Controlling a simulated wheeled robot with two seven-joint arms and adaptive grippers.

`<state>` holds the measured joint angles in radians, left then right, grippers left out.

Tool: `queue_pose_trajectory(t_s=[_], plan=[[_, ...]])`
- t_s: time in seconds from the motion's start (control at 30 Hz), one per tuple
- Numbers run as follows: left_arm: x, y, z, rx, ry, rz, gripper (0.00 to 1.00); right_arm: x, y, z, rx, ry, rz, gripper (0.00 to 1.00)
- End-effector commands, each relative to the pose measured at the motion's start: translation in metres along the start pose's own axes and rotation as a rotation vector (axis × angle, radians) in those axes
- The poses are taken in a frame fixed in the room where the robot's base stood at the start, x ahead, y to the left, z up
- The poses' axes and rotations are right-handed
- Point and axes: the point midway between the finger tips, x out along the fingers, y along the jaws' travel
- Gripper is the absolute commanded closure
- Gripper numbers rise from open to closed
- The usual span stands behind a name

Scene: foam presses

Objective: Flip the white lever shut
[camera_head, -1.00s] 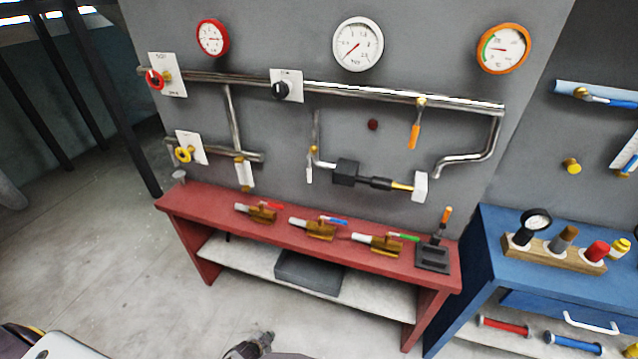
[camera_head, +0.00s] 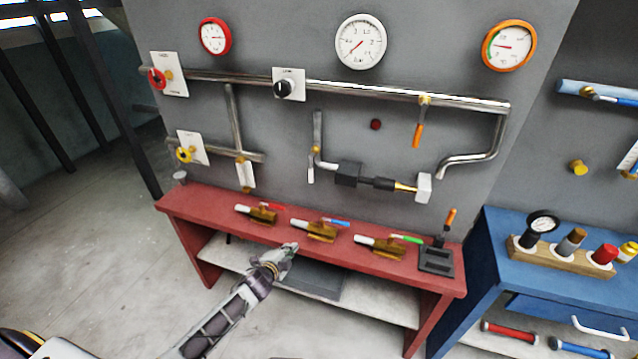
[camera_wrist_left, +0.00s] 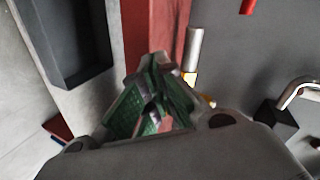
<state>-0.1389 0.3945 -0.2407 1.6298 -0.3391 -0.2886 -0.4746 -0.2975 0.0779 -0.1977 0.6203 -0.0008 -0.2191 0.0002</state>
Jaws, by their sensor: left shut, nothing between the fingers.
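A thin white lever (camera_head: 311,174) hangs down from a small brass fitting (camera_head: 316,150) on the grey wall panel, below a short vertical pipe. A wider white piece (camera_head: 245,174) hangs farther left beneath the lower pipe; I cannot tell if it is a lever. My left gripper (camera_head: 290,249) is shut and empty, at the front edge of the red bench, below and apart from the white lever. Its green-padded fingers (camera_wrist_left: 158,70) show close together in the left wrist view. My right gripper is not in view.
The red bench (camera_head: 186,211) carries several brass valves with red, blue (camera_head: 334,221) and green handles. A black holder (camera_head: 437,259) stands at its right end. A dark pipe assembly (camera_head: 348,174) juts out right of the white lever. A blue bench (camera_head: 492,225) stands at the right.

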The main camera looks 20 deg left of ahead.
Motion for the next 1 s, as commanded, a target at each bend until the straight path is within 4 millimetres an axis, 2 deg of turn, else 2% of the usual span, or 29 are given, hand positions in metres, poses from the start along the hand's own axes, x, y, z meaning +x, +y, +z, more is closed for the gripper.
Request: queue_pose_trajectory(t_s=[0.1, 0.3, 0.5, 0.6, 0.8, 1.0], plan=[[-0.004, -0.038, -0.022, 0.067, 0.04, -0.063, 1.0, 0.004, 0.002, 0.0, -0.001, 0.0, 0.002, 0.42], [-0.017, -0.097, -0.06, 0.177, 0.099, -0.167, 1.0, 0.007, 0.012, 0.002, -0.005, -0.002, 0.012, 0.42], [-0.038, -0.149, -0.097, 0.283, 0.149, -0.27, 1.0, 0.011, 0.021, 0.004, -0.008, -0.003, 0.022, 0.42], [-0.049, -0.168, -0.111, 0.322, 0.167, -0.312, 1.0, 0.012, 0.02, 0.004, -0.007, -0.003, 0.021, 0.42], [-0.062, -0.188, -0.128, 0.369, 0.186, -0.358, 1.0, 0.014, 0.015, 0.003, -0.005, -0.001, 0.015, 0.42], [-0.064, -0.192, -0.131, 0.376, 0.189, -0.366, 1.0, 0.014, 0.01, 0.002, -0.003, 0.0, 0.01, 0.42]])
